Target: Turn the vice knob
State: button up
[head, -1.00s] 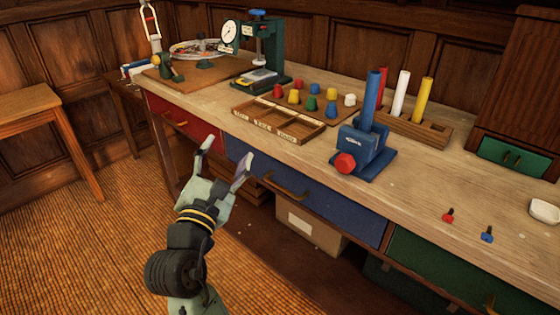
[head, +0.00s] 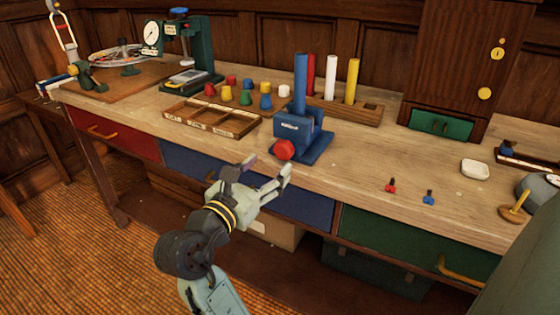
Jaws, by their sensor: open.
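The blue vice (head: 303,138) stands at the front edge of the workbench, near the middle of the head view. Its red faceted knob (head: 284,149) faces the front of the bench. A blue rod (head: 299,84) stands upright at the vice; whether it is gripped in the jaws I cannot tell. My gripper (head: 266,164) is open and empty, in front of the bench edge. Its fingertips appear just below and left of the red knob, with the right finger close to it in the picture. I cannot tell whether they touch.
A sectioned wooden tray (head: 212,122) and several coloured pegs lie left of the vice. A wooden rack (head: 367,112) with upright rods stands behind it. Red (head: 391,186) and blue (head: 429,198) small pieces lie to the right.

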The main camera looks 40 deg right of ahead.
aim_at(281, 153)
jog(key=p+x, duration=0.1)
jog(key=x, duration=0.5)
jog(key=shift+d+r, duration=0.15)
jog(key=shift+d, duration=0.05)
jog(key=c, duration=1.2)
jog(key=shift+o, duration=0.2)
jog(key=shift+m, duration=0.4)
